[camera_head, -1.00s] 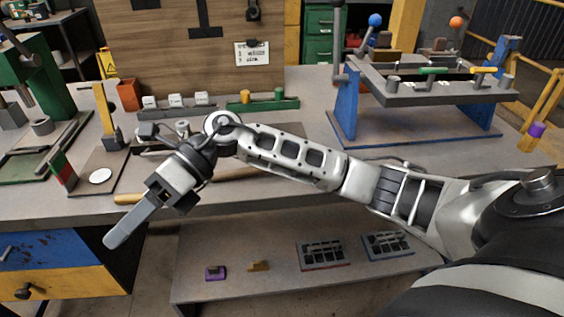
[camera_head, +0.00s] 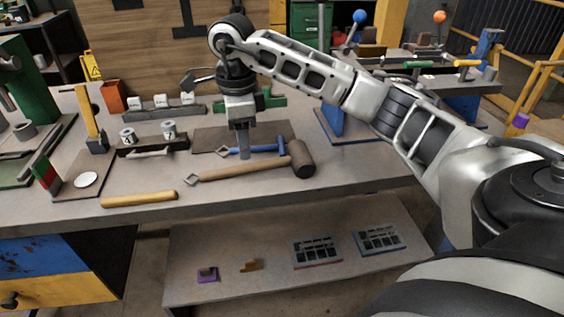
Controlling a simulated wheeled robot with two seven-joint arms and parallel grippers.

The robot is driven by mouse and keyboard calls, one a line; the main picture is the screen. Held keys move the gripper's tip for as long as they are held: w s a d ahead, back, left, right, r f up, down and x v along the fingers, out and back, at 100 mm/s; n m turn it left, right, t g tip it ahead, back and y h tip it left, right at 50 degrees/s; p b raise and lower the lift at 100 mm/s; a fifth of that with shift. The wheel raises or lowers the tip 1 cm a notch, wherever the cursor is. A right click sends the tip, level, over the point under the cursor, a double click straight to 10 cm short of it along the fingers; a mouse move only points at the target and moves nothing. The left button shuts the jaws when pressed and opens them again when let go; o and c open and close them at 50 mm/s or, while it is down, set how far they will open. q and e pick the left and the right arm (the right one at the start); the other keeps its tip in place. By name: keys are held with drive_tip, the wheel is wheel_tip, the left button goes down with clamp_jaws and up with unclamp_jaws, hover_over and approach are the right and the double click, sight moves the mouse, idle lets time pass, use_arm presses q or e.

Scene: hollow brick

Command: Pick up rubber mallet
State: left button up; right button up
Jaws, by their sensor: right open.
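The rubber mallet lies on the workbench, with a dark cylindrical head (camera_head: 301,159) at the right and a light wooden handle (camera_head: 235,170) running left to a pointed end loop. My right gripper (camera_head: 243,154) points straight down just behind the mallet's handle, left of the head. The gripper's fingers overlap the blue handle (camera_head: 265,148) of another tool lying behind the mallet. The fingers show nearly edge-on, and nothing is seen held between them. I cannot tell whether they touch either handle. My left gripper is out of view.
The workbench (camera_head: 230,200) is clear in front of the mallet. A loose wooden rod (camera_head: 139,199) lies at the front left. A black rack with white cups (camera_head: 148,138) stands left of the gripper. A blue-legged stand (camera_head: 335,122) is at the right.

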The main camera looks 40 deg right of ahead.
sight(244, 165)
drive_tip(key=shift+w+a+f+p, duration=0.1)
drive_tip(key=shift+f+p, duration=0.1)
drive_tip(key=shift+f, duration=1.55)
drive_tip(key=shift+w+f+p, duration=0.1)
drive_tip(key=shift+f+p, duration=0.05)
drive_tip(key=shift+f, duration=1.6)
drive_tip(key=shift+r, duration=0.1)
clamp_jaws()
